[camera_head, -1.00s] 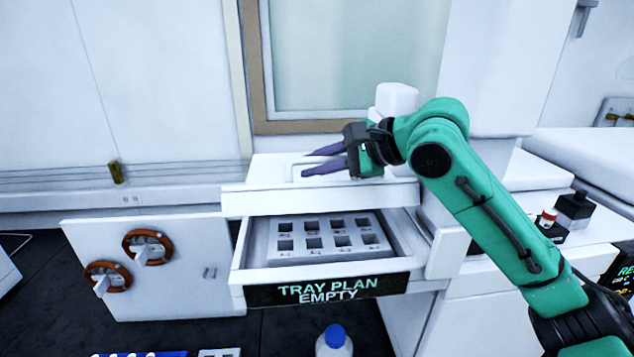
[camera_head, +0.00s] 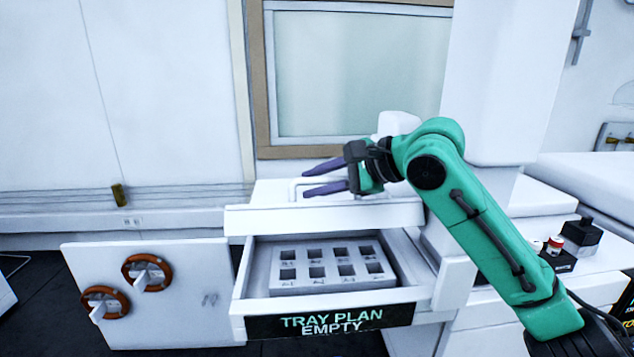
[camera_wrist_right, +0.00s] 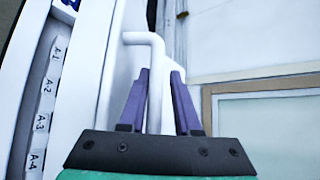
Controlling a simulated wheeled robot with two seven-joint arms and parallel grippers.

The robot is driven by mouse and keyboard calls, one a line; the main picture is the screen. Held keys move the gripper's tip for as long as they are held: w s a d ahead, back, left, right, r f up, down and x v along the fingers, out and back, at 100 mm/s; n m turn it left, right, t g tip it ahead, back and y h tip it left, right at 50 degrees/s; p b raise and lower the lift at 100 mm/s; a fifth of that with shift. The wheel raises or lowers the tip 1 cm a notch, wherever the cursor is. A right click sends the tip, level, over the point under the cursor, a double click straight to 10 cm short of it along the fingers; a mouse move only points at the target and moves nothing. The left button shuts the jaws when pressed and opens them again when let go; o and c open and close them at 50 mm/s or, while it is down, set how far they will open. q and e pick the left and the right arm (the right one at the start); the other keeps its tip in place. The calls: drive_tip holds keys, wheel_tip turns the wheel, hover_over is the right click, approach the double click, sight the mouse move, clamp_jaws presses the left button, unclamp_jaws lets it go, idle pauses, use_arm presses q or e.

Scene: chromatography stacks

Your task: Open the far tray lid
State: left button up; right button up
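A white lid (camera_head: 330,217) lies flat on the white unit above a pulled-out drawer (camera_head: 418,290). A white bar handle (camera_head: 293,188) stands on the lid's top; the right wrist view shows the handle (camera_wrist_right: 155,85) close up. My right gripper (camera_head: 325,178) is over the lid, with its two purple fingers apart. In the right wrist view the handle's bar lies between the open fingers (camera_wrist_right: 160,100); whether either finger touches it is unclear. My left gripper is not in view.
The drawer holds a grey rack (camera_head: 330,270) with several square, empty-looking wells and a front label (camera_head: 330,320) reading "TRAY PLAN EMPTY". A white panel with two orange-brown rings (camera_head: 147,272) stands left. Small dark bottles (camera_head: 575,238) stand on the right-hand counter.

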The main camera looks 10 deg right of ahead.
sight(337, 178)
drive_tip(key=b+v, duration=0.1)
drive_tip(key=v, duration=0.1)
drive_tip(key=b+v, duration=0.2)
drive_tip(key=v, duration=0.1)
drive_tip(key=shift+s+d, duration=0.2)
drive_tip(key=shift+d, duration=0.15)
drive_tip(key=b+v, duration=0.2)
drive_tip(key=v, duration=0.7)
drive_tip(key=shift+w+a, duration=0.1)
drive_tip(key=shift+a, duration=0.1)
